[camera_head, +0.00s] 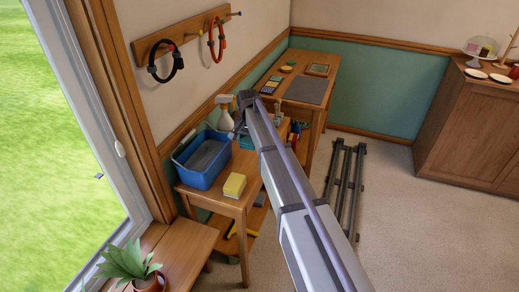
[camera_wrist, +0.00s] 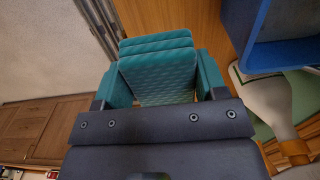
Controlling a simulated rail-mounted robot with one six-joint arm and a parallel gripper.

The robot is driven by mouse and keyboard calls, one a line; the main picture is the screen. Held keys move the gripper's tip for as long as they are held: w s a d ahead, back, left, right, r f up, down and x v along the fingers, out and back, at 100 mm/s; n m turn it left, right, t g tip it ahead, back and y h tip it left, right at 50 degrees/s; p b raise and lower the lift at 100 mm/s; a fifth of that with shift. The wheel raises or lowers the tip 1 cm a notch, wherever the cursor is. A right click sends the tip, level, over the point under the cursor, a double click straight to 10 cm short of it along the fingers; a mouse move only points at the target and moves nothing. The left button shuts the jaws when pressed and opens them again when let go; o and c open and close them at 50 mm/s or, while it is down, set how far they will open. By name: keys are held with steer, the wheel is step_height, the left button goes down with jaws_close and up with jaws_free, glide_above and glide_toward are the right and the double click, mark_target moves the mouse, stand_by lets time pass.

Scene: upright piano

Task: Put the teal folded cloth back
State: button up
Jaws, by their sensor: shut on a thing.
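The teal folded cloth (camera_wrist: 158,72) sits between the two fingers of my gripper (camera_wrist: 160,85) in the wrist view, its layered folds facing up in the picture. My gripper is shut on it. In the head view a teal patch of the cloth (camera_head: 246,142) shows beside my arm, over the wooden side table (camera_head: 222,199), right of the blue bin. My arm hides most of the fingers and cloth there. I cannot tell whether the cloth touches the tabletop.
The blue bin (camera_head: 203,160) stands left of my gripper, with a white spray bottle (camera_head: 226,117) behind it. A yellow sponge (camera_head: 234,186) lies at the table's front. A desk (camera_head: 318,75) stands beyond; dark rails (camera_head: 345,185) lie on the floor at right.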

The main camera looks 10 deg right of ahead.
steer(key=shift+s+f+b, duration=0.1)
steer(key=shift+f+b, duration=0.1)
steer(key=shift+b, duration=0.1)
steer(key=b, duration=0.6)
glide_above(250, 165)
step_height(250, 165, down, 6)
steer(key=shift+a+r, duration=0.1)
step_height(250, 165, down, 4)
steer(key=b, duration=0.4)
steer(key=shift+r+p, duration=0.25)
steer(key=shift+p, duration=0.05)
steer(key=shift+f+b, duration=0.3)
steer(key=o, duration=0.9)
steer(key=shift+r, duration=0.1)
steer(key=shift+c, duration=0.2)
